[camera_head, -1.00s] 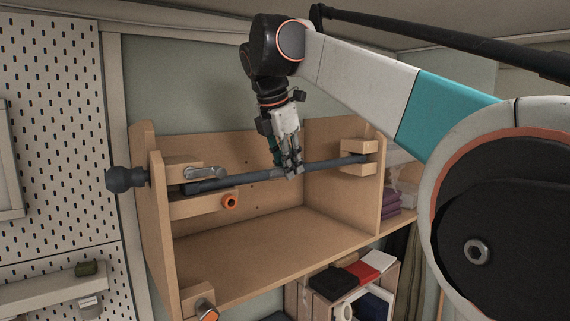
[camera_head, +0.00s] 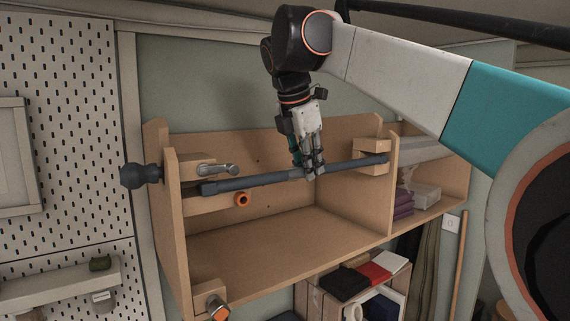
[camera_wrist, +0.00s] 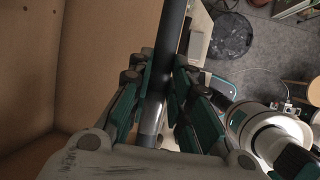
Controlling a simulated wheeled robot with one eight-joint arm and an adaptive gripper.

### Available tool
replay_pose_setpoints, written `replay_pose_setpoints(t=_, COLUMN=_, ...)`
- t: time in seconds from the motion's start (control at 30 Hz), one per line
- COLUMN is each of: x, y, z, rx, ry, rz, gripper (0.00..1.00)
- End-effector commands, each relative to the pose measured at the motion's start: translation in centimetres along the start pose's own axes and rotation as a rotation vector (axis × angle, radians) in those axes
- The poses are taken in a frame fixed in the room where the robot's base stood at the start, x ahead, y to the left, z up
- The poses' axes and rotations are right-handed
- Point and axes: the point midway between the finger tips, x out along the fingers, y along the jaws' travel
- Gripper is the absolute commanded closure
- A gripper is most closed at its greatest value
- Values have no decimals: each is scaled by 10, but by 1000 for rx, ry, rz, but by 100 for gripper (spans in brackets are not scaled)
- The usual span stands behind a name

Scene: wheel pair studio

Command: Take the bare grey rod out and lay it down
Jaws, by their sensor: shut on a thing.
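The bare grey rod (camera_head: 250,181) runs almost level across the upper part of a wooden shelf unit (camera_head: 262,234). Its right end is at the right wooden bracket (camera_head: 371,145). Its left end shows in front of the left bracket (camera_head: 210,201); I cannot tell whether either end is still seated. My gripper (camera_head: 310,173) comes from above and is shut on the rod right of its middle. In the wrist view the rod (camera_wrist: 174,30) passes between the green-padded fingers of my gripper (camera_wrist: 163,85); a shinier band shows nearer the palm.
A dark knob (camera_head: 132,175) juts from the shelf's left side. A metal lever (camera_head: 217,170) and an orange ring (camera_head: 241,200) are by the left bracket. The shelf floor (camera_head: 270,245) below the rod is bare. A crate with coloured items (camera_head: 375,272) stands below right.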

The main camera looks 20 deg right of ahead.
Motion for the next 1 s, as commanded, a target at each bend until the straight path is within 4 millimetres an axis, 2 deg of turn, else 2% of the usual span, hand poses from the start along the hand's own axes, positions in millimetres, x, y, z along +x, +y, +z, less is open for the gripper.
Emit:
replay_pose_setpoints(t=0.5, x=-7, y=-37, z=2, rx=0, ry=0, rz=1, gripper=100)
replay_pose_setpoints(t=1.0, x=-8, y=-42, z=2, rx=0, ry=0, rz=0, gripper=100)
